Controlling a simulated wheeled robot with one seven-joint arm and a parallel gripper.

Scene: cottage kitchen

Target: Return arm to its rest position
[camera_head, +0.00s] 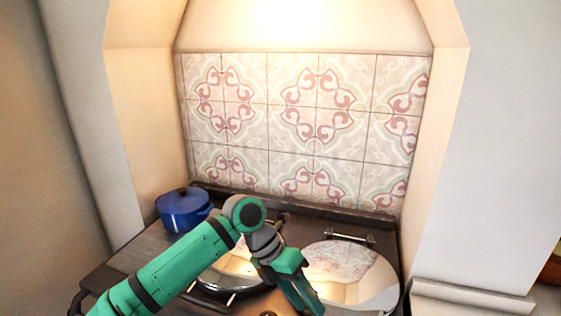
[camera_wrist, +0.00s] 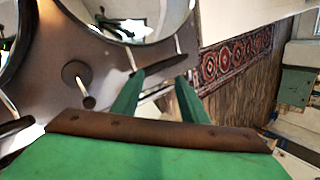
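My green and grey arm (camera_head: 178,266) reaches in from the lower left of the head view and bends down over the front of the stove. My gripper (camera_head: 308,300) hangs between the two round lids, pointing down and to the right. In the wrist view, the two green fingers of my gripper (camera_wrist: 160,76) stand apart with nothing between them. The fingertips appear near the stove's front edge; their exact height above it I cannot tell.
The dark stove (camera_head: 130,262) has a shiny round right lid (camera_head: 350,275) and a left lid (camera_head: 222,275), partly hidden by my arm. A blue pot (camera_head: 182,212) stands at the back left. A tiled wall (camera_head: 300,120) closes the alcove. A patterned rug (camera_wrist: 236,60) lies on the floor.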

